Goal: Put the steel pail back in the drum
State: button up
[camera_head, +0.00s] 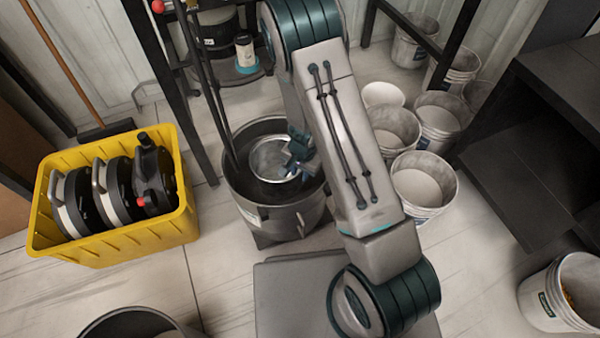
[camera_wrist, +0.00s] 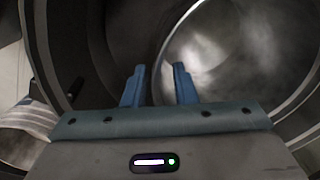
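The steel pail (camera_head: 268,160) is a shiny round vessel. In the head view it shows within the mouth of the dark grey drum (camera_head: 256,214), and I cannot tell how deep it sits or whether it touches the drum. My gripper (camera_head: 299,150) is at the pail's right side, partly hidden by my arm. In the wrist view my two blue fingers (camera_wrist: 159,84) are apart. The pail (camera_wrist: 215,70) fills the right side there, and its curved rim runs close to the gap between the fingers. I see no clear contact. The drum's wall (camera_wrist: 42,50) curves at the left.
A yellow crate (camera_head: 125,243) with black reels stands left of the drum. Several white buckets (camera_head: 423,187) stand to the right. A dark frame post (camera_head: 170,85) rises behind the drum. A dark shelf (camera_head: 540,150) is at far right. Some floor is clear left of the drum.

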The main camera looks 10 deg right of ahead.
jog(key=s+r+n+y+p, duration=0.1)
jog(key=s+r+n+p, duration=0.15)
jog(key=r, duration=1.05)
jog(key=s+r+n+y+p, duration=0.1)
jog(key=s+r+p, duration=0.15)
jog(key=r, duration=0.95)
jog(key=s+d+r+n+h, duration=0.2)
jog(key=s+d+r+n, duration=0.2)
jog(key=s+d+r, duration=0.4)
jog(key=s+r, duration=0.3)
jog(key=s, duration=0.1)
jog(key=shift+s+r+h+b, duration=0.2)
jog(key=shift+r+h+b, duration=0.1)
jog(key=shift+b, duration=0.1)
